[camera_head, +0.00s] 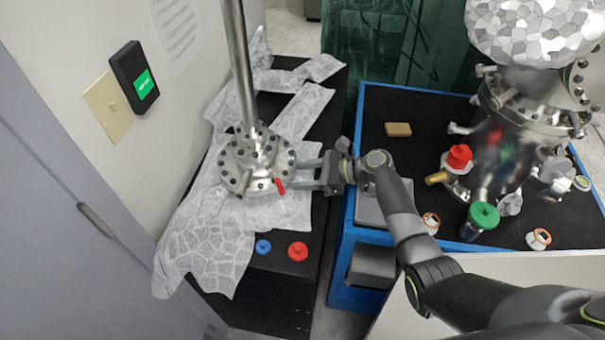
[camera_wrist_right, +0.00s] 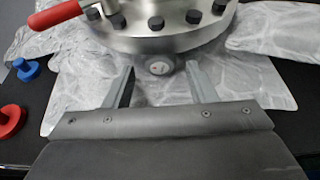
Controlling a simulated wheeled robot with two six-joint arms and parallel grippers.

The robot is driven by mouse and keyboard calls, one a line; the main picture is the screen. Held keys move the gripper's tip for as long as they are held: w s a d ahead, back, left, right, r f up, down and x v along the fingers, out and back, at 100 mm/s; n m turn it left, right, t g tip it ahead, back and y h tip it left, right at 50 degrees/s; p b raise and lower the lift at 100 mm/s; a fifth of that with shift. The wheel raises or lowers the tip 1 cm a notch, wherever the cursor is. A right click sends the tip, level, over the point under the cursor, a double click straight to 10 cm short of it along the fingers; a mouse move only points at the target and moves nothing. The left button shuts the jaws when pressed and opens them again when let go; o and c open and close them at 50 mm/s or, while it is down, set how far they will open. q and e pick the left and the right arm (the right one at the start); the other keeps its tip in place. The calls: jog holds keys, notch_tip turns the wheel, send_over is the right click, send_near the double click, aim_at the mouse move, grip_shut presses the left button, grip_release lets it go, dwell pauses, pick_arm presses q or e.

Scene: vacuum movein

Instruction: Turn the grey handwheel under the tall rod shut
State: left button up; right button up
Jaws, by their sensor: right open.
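The tall rod (camera_head: 243,75) rises from a bolted metal flange (camera_head: 236,180) on foil sheets. The flange's rim also shows at the top of the right wrist view (camera_wrist_right: 190,40). Below that rim, a small round grey metal end (camera_wrist_right: 160,67) faces the camera; I cannot tell whether it is part of the grey handwheel. No full grey handwheel is clearly visible. My right gripper (camera_head: 296,175) is open at the flange's right side. In the wrist view its fingertips (camera_wrist_right: 160,75) stand either side of the round end, apparently with gaps. My left gripper is not in view.
A red lever (camera_head: 280,186) juts from the flange near my right gripper. A blue knob (camera_head: 263,247) and a red knob (camera_head: 298,251) lie on the black bench in front. A blue-edged table (camera_head: 400,100) with a steel chamber (camera_head: 505,140) stands right. A wall is left.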

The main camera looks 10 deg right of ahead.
jog(key=shift+w+a+f, duration=0.15)
jog(key=shift+a, duration=0.15)
jog(key=shift+c, duration=0.2)
jog(key=c, duration=0.9)
jog(key=shift+r+m+g+y+p, duration=0.3)
jog(key=shift+m+g+p, duration=0.15)
jog(key=shift+p, duration=0.55)
jog(key=shift+f+m+g+p, duration=0.2)
jog(key=shift+m+g+p, duration=0.2)
jog(key=shift+m, duration=0.25)
jog(key=shift+w+f+m+g+y, duration=0.1)
jog(key=shift+m+g+y, duration=0.3)
jog(key=shift+m, duration=0.4)
